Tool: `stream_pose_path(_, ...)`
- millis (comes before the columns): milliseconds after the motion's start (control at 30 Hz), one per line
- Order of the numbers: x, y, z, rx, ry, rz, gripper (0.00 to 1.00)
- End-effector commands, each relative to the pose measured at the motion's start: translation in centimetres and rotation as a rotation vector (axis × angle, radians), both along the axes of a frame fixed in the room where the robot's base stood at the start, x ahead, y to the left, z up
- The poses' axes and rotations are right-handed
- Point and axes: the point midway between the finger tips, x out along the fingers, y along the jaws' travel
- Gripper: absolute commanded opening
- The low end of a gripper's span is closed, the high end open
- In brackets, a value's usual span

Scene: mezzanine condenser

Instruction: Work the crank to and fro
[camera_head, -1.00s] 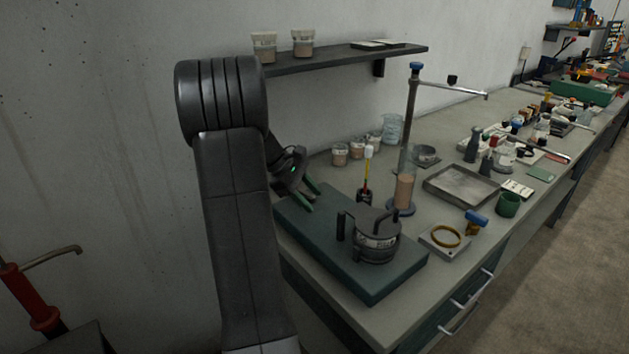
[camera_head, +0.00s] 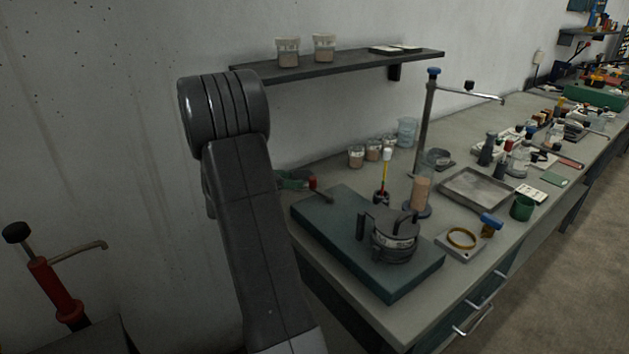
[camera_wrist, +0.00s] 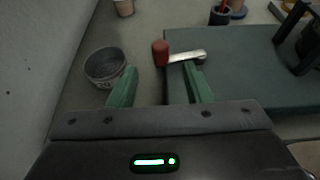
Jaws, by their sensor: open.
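In the wrist view, what looks like the crank is a silver arm (camera_wrist: 188,56) with a red knob (camera_wrist: 160,52), at the edge of a dark green base (camera_wrist: 235,50). In the head view the red knob (camera_head: 313,183) shows at the left edge of that base (camera_head: 335,222). My gripper (camera_wrist: 160,76) is open and empty, its green fingers apart. The knob appears just beyond the fingertips, between their lines; I see no contact. In the head view my gripper (camera_head: 292,180) is partly hidden behind my arm.
A dark round pot-like device (camera_head: 394,240) stands on the base. A grey open can (camera_wrist: 105,66) lies left of my fingers in the wrist view. A wall shelf (camera_head: 350,64) is above the bench. A red-bodied post (camera_head: 58,290) stands at lower left.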

Motion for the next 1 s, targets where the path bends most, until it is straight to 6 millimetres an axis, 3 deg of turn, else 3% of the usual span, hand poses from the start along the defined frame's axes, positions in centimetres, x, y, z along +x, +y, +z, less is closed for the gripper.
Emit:
stream_pose_path(200,2.6,-3.8,-1.8,0.000,0.002,-0.006,0.45)
stream_pose_path(400,4.2,-5.9,-2.9,-0.001,0.001,-0.004,0.45)
stream_pose_path(867,4.9,-6.7,-3.4,0.001,0.000,-0.001,0.45)
stream_pose_path(1000,4.9,-6.7,-3.4,0.001,0.000,-0.001,0.17)
